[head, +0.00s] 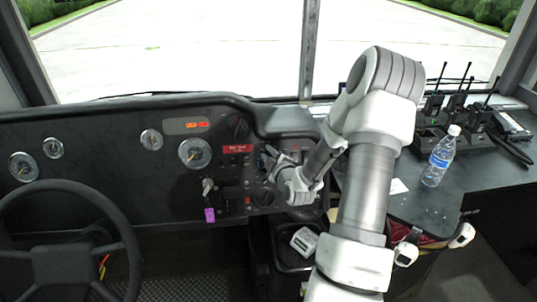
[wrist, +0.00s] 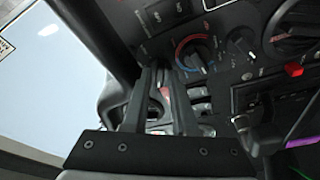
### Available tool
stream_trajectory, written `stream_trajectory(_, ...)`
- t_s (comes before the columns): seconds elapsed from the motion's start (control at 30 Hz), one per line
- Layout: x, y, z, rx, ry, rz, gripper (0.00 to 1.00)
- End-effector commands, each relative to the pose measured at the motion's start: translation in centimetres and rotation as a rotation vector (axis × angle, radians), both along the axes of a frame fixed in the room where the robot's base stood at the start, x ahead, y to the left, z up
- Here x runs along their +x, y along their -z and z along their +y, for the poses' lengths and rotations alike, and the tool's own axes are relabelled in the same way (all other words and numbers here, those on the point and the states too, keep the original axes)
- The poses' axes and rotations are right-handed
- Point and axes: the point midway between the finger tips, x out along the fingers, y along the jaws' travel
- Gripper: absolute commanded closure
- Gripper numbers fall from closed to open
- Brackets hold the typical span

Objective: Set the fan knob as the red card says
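The red card (head: 238,148) is on the dashboard panel left of my gripper in the head view; its writing is too small to read. A round knob with a blue and red arc (wrist: 195,57) is just right of my fingertips in the wrist view. A smaller dark knob (wrist: 241,45) sits further right. I cannot tell which is the fan knob. A dark knob (head: 237,126) also shows above the card. My gripper (wrist: 160,70) reaches toward the panel, its fingertips close together beside the arc-marked knob. Whether they touch anything is unclear. My arm hides part of the panel.
A steering wheel (head: 70,245) stands at the left. A key with a purple tag (head: 209,215) hangs below the gauges. A water bottle (head: 440,157) and several radios (head: 470,110) stand on the right counter. A red switch (wrist: 293,69) is on the panel.

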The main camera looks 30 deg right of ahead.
Motion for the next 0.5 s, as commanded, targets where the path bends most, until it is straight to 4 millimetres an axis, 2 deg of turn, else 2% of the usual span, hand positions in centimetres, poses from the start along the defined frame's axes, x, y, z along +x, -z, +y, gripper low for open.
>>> stream_trajectory(0.03, -0.01, -0.01, 0.00, 0.000, 0.000, 0.000, 0.85)
stream_trajectory(0.1, -0.01, 0.00, 0.00, 0.000, 0.000, 0.000, 0.98)
stream_trajectory(0.13, -0.02, 0.00, 0.00, 0.000, 0.000, 0.000, 1.00)
stream_trajectory(0.5, -0.02, 0.06, 0.02, 0.005, 0.002, -0.002, 1.00)
